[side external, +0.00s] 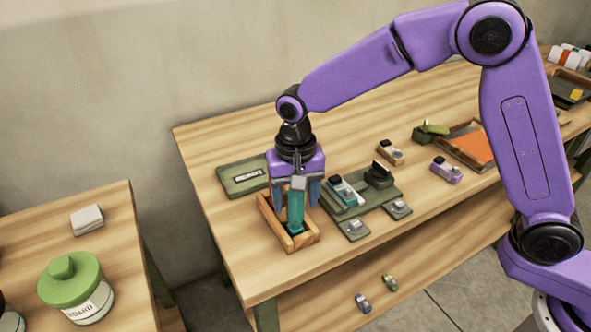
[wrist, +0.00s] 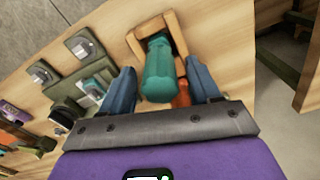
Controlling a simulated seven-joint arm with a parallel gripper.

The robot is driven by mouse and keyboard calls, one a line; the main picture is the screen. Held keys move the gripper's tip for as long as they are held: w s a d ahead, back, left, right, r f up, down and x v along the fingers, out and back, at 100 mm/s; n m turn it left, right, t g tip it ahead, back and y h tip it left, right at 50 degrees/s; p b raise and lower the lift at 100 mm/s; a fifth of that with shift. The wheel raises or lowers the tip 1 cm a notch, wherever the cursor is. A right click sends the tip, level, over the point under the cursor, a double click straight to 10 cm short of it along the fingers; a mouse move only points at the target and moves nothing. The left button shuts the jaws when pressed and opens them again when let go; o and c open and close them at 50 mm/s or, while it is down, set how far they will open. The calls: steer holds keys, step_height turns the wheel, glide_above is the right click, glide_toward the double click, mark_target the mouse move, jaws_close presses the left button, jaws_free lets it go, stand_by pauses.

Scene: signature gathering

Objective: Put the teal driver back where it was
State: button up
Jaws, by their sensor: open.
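The teal driver (side external: 296,213) stands roughly upright in a small wooden box (side external: 301,242) near the table's left front edge. In the wrist view the driver (wrist: 157,72) shows as a thick teal handle, with the wooden box (wrist: 137,46) around and beyond it. My gripper (side external: 296,199) is directly above the box, pointing down. In the wrist view my gripper (wrist: 158,67) is open, with one blue finger on each side of the handle and visible gaps between. The driver's lower end is hidden.
A green tray (side external: 240,180) lies behind the box. A green stand (side external: 370,203) with several small devices is close on the right. An orange-lined tray (side external: 468,145) is farther right. A green-lidded jar (side external: 77,288) stands on a separate left table.

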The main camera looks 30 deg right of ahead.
step_height(320, 180, up, 8)
steer(key=shift+r, duration=0.25)
steer(key=s+d+f+n, duration=0.3)
steer(key=s+d+n, duration=1.2)
steer(key=s+d, duration=0.9)
steer(key=s, duration=0.3)
steer(key=shift+s+n, duration=0.25)
steer(key=shift+n, duration=0.05)
steer(key=shift+d, duration=0.1)
steer(key=shift+c, duration=0.3)
stand_by(0.7)
